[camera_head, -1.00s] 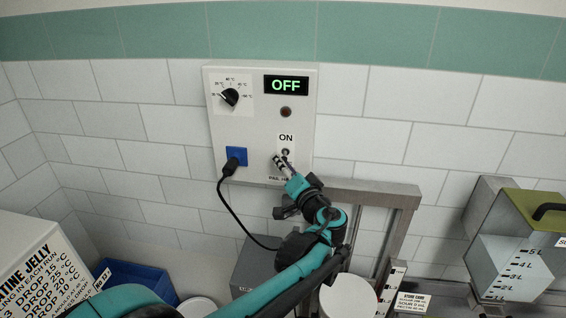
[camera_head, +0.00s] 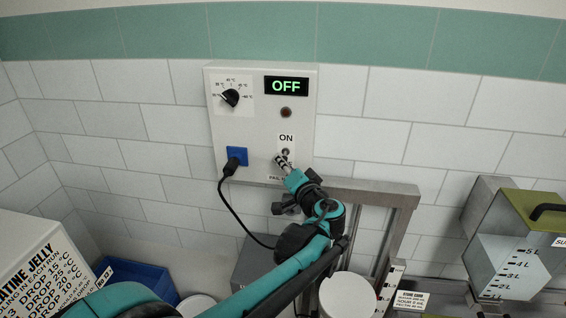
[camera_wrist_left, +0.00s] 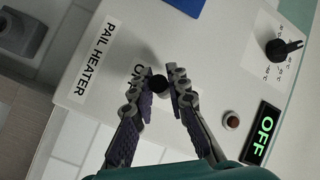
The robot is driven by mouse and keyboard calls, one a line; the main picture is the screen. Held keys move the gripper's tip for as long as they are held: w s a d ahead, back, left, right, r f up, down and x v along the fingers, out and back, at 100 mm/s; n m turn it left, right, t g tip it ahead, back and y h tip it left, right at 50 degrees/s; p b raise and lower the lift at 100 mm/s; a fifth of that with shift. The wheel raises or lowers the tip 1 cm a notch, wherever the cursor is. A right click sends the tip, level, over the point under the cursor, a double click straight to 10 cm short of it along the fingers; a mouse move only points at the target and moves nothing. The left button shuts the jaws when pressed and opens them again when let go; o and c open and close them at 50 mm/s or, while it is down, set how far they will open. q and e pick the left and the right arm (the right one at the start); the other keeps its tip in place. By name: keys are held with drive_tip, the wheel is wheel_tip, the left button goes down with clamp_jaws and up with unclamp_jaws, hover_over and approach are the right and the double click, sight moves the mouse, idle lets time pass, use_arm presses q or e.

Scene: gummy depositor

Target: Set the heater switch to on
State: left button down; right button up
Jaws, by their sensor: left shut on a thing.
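The pail heater control box (camera_head: 215,125) is mounted on the tiled wall. Its display (camera_head: 286,86) reads OFF in green, and the lamp (camera_head: 286,112) below it is dark red. The heater switch (camera_head: 286,152) sits under the ON label on the lower right of the box. My left gripper (camera_head: 281,160) is at the switch. The lower switch label is mostly hidden by the gripper. My right gripper is not in view.
A temperature dial (camera_head: 231,97) and a blue socket (camera_head: 237,155) with a black plug and cable are left of the switch. A metal frame (camera_head: 375,187) stands below right. A green-topped hopper (camera_head: 535,205) is at the far right, a blue bin (camera_head: 140,279) lower left.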

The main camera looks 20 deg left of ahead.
use_arm(q)
wheel_tip(320, 180, up, 2)
drive_tip(key=m+g+h+p, duration=0.1)
drive_tip(key=g+h+p, duration=0.1)
drive_tip(key=p, duration=0.2)
drive_tip(key=shift+s+m+g, duration=0.15)
drive_tip(key=shift+m+g, duration=0.15)
drive_tip(key=shift+m, duration=0.1)
drive_tip(key=shift+r+m+g+h+p, duration=0.35)
drive_tip(key=shift+m+g+h+p, duration=0.15)
drive_tip(key=shift+g+p, duration=0.4)
drive_tip(key=shift+w+r+m+g+h+p, duration=0.1)
drive_tip(key=shift+r+m+g+h+p, duration=0.15)
drive_tip(key=shift+g, duration=0.3)
drive_tip(key=shift+w+r+m+g+h+p, duration=0.15)
drive_tip(key=shift+g+h+p, duration=0.15)
drive_tip(key=shift+g, duration=0.25)
drive_tip(key=c, duration=1.5)
unclamp_jaws()
drive_tip(key=shift+o, duration=0.2)
drive_tip(key=v, duration=1.2)
